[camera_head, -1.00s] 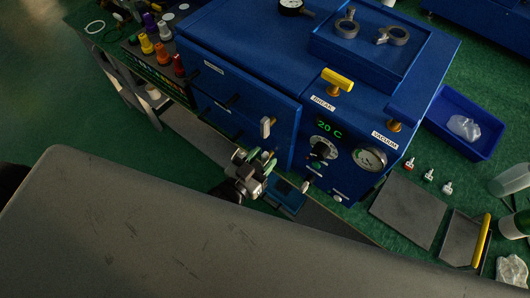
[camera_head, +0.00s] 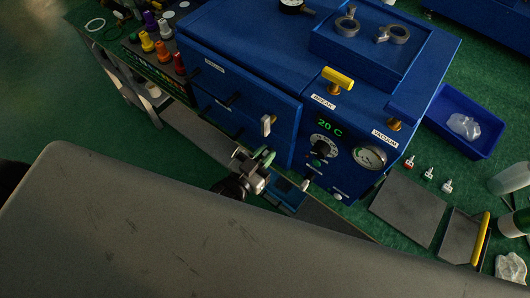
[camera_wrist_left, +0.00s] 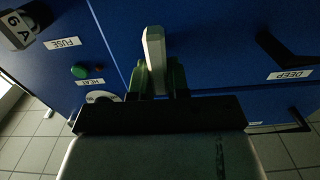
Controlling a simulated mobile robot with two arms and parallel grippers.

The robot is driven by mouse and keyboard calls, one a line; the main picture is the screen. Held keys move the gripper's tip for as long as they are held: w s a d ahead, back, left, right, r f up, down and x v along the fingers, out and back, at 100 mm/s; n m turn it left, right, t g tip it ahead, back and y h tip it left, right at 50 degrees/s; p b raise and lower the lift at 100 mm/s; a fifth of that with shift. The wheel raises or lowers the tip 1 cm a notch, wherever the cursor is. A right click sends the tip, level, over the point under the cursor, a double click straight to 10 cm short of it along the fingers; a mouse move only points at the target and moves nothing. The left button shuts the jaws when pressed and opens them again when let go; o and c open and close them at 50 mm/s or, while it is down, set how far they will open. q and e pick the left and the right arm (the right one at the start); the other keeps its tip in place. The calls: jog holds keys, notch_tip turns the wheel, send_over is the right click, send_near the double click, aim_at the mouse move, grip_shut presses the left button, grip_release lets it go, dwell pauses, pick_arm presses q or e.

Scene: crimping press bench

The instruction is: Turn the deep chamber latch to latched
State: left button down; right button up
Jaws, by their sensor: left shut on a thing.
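The deep chamber latch (camera_wrist_left: 154,50) is a pale lever on the blue front in the left wrist view. It lies nearly in line with the picture's vertical, with its free end toward the top. My left gripper (camera_wrist_left: 157,78) has its green fingers on both sides of the lever and is shut on it. A DEEP label (camera_wrist_left: 289,75) shows to the right, upside down. In the head view my left gripper (camera_head: 266,157) is at the lower front of the blue press (camera_head: 250,95) and hides the held latch. My right gripper is not in view.
Another pale latch (camera_head: 266,125) stands just above the gripper. A dark door handle (camera_head: 238,134) juts out to the left. A FUSE label (camera_wrist_left: 63,43) and a green button (camera_wrist_left: 80,71) are close by.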

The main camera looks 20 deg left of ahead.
pick_arm(q)
jog(key=m, duration=0.4)
jog(key=shift+s+d, duration=0.1)
jog(key=shift+d, duration=0.2)
jog(key=m, duration=0.3)
jog(key=f+m+b, duration=0.1)
jog(key=m, duration=0.2)
jog(key=d+m, duration=0.1)
jog(key=m, duration=0.2)
jog(key=shift+s+f, duration=0.15)
jog(key=shift+s, duration=0.05)
jog(key=shift+f+m+b, duration=0.15)
jog(key=shift+m+b, duration=0.45)
jog(key=shift+m, duration=0.55)
jog(key=shift+f+m+b, duration=0.15)
jog(key=shift+m+b, duration=0.4)
jog(key=shift+m, duration=0.6)
jog(key=c, duration=1.1)
grip_release()
